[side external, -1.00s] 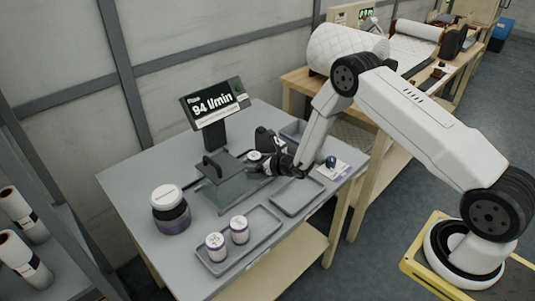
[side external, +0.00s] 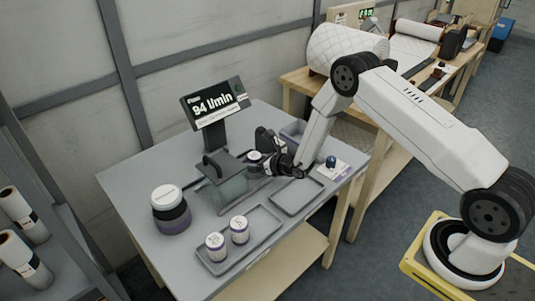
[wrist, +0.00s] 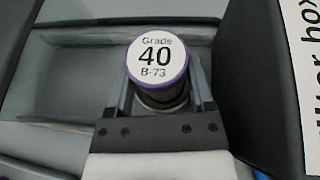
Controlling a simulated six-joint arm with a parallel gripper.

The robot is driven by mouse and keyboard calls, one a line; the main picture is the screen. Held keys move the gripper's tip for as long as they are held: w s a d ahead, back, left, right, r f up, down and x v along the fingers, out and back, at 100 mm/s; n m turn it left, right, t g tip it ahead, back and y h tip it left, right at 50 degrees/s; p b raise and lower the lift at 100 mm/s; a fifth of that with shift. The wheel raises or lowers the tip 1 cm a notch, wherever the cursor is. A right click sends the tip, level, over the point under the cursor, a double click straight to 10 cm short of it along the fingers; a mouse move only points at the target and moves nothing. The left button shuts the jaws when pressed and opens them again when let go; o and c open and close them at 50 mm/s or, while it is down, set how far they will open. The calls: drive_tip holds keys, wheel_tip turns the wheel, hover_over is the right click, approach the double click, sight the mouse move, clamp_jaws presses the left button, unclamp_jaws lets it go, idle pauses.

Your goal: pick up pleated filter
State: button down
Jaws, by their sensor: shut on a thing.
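A pleated filter (wrist: 157,58) with a white top reading "Grade 40 B-73" and a purple rim stands between my fingers in the wrist view. In the side view the same filter (side external: 254,156) shows small beside the grey box with a handle. My gripper (side external: 262,161) is shut on it; in the wrist view my gripper (wrist: 160,90) has one finger on each side. The filter's lower part is mostly hidden. Two similar white-topped filters, one at front left (side external: 215,247) and one beside it (side external: 239,230), stand upright in a grey tray (side external: 260,246).
The grey lidded box (side external: 222,186) stands left of my gripper, below a display reading "94 l/min" (side external: 215,103). A black part (side external: 265,138) is close behind the held filter. An empty tray (side external: 297,197) lies in front. A white-topped jar (side external: 169,208) stands at left.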

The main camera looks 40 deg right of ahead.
drive_tip(key=shift+r, duration=0.1)
drive_tip(key=shift+r, duration=0.75)
drive_tip(key=s+r, duration=1.1)
drive_tip(key=s, duration=0.3)
drive_tip(key=shift+a+r, duration=0.15)
drive_tip(key=shift+a, duration=0.3)
drive_tip(key=w+d, duration=0.5)
drive_tip(key=d, duration=0.6)
drive_tip(key=w+d, duration=0.5)
drive_tip(key=d, duration=0.6)
drive_tip(key=shift+d, duration=0.25)
